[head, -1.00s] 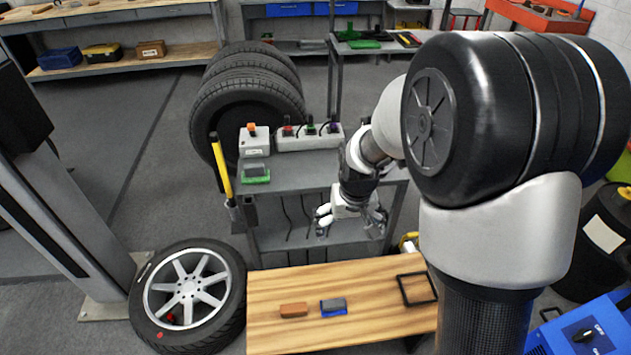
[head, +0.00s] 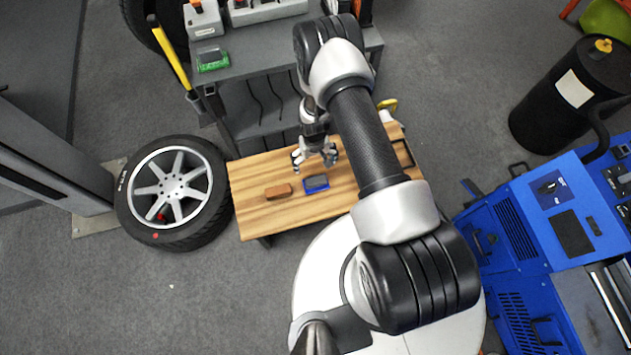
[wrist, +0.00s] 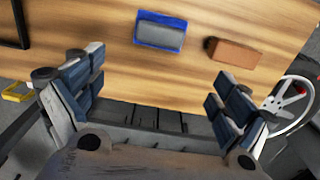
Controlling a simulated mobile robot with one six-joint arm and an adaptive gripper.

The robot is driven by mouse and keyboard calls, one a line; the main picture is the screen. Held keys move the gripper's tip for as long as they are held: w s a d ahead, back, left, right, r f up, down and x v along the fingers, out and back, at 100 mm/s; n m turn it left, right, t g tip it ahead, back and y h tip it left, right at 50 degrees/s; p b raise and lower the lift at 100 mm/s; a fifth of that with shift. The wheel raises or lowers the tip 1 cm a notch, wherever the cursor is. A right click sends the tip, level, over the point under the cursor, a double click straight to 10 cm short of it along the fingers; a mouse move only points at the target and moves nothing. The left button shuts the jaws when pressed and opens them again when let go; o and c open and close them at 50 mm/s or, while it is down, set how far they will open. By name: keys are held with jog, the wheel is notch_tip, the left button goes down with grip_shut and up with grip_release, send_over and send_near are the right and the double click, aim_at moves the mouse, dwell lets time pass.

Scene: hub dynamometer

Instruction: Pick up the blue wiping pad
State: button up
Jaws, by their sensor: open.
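The blue wiping pad (head: 316,183) lies flat on the wooden bench top (head: 250,215), with a grey upper face and a blue edge. It also shows in the wrist view (wrist: 160,32), near the top centre, with bare wood around it. My gripper (head: 315,161) is open and empty, above the bench and just behind the pad in the head view. In the wrist view its two fingers (wrist: 156,92) are spread wide, and the pad lies beyond them, apart from both.
A brown block (head: 279,191) lies just left of the pad, also seen in the wrist view (wrist: 233,54). A black frame (head: 404,152) lies at the bench's right end. A wheel (head: 174,192) is at the left, a grey cart (head: 240,65) behind, and a blue machine (head: 545,235) at right.

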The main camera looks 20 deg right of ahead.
jog(key=b, duration=0.3)
send_over(315, 178)
notch_tip(315, 178, down, 9)
jog(key=shift+f, duration=0.2)
jog(key=shift+f+b, duration=1.4)
jog(key=shift+f, duration=1.3)
jog(key=shift+r, duration=0.1)
jog(key=c, duration=1.3)
jog(key=shift+o, duration=0.2)
notch_tip(315, 178, up, 20)
jog(key=p, duration=0.7)
